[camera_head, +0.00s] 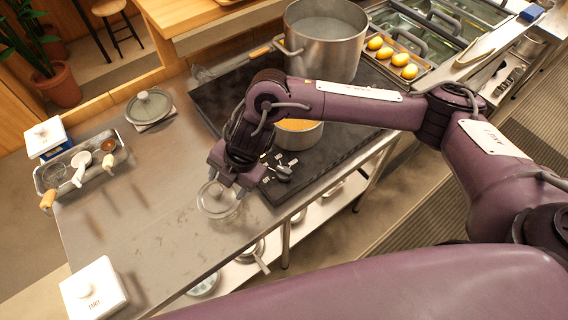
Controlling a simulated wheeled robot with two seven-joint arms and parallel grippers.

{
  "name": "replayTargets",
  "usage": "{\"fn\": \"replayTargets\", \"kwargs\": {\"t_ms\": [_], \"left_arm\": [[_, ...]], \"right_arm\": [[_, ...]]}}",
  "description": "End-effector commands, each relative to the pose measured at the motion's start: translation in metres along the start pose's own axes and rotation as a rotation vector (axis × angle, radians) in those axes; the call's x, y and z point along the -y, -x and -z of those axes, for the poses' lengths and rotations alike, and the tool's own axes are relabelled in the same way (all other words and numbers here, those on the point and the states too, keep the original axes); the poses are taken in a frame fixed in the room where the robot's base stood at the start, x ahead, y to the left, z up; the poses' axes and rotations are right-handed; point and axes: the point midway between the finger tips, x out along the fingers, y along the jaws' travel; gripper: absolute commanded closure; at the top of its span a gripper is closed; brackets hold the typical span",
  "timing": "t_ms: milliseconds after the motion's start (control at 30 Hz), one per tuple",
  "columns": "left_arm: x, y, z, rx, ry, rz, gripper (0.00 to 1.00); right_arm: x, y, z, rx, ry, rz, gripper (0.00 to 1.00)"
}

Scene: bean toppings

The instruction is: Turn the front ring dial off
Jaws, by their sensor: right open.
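A dark stove (330,152) sits on the steel counter, with black ring dials (284,173) and small white marks on its front part near the counter edge. How each dial is turned is too small to tell. My right gripper (229,190) points down just left of the dials, with its fingers apart. Its fingertips are close to a small clear lidded bowl (217,201); I cannot tell whether they touch it. My right arm reaches over the stove and hides part of it. My left gripper is not in the view.
A large steel pot (325,42) stands at the back of the stove, and a smaller pot with orange contents (298,134) stands nearer the dials. A tray of condiments (82,172) and a white box (93,292) are on the left. The counter's middle is mostly clear.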

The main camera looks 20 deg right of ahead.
Motion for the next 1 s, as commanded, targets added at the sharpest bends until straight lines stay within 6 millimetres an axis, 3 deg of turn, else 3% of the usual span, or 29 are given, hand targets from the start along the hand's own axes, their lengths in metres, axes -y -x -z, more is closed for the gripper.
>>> {"fn": "replayTargets", "kwargs": {"t_ms": [33, 100, 200, 300, 467, 833, 1000], "left_arm": [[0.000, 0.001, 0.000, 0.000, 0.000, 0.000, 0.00], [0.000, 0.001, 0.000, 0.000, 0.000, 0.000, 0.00], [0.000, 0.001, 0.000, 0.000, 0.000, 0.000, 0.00], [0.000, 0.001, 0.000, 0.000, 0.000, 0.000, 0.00], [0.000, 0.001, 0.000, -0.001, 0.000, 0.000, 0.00], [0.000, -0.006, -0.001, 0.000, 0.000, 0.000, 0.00], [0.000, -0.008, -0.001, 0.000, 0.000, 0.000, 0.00]], "right_arm": [[0.010, 0.013, -0.030, 0.054, 0.010, 0.068, 0.40], [0.027, 0.028, -0.061, 0.104, 0.006, 0.160, 0.40], [0.046, 0.050, -0.094, 0.159, -0.019, 0.257, 0.40], [0.057, 0.064, -0.111, 0.188, -0.041, 0.312, 0.40], [0.065, 0.064, -0.119, 0.197, -0.054, 0.339, 0.40], [0.082, 0.013, -0.128, 0.194, -0.054, 0.336, 0.40], [0.086, 0.000, -0.131, 0.196, -0.051, 0.335, 0.40]]}}
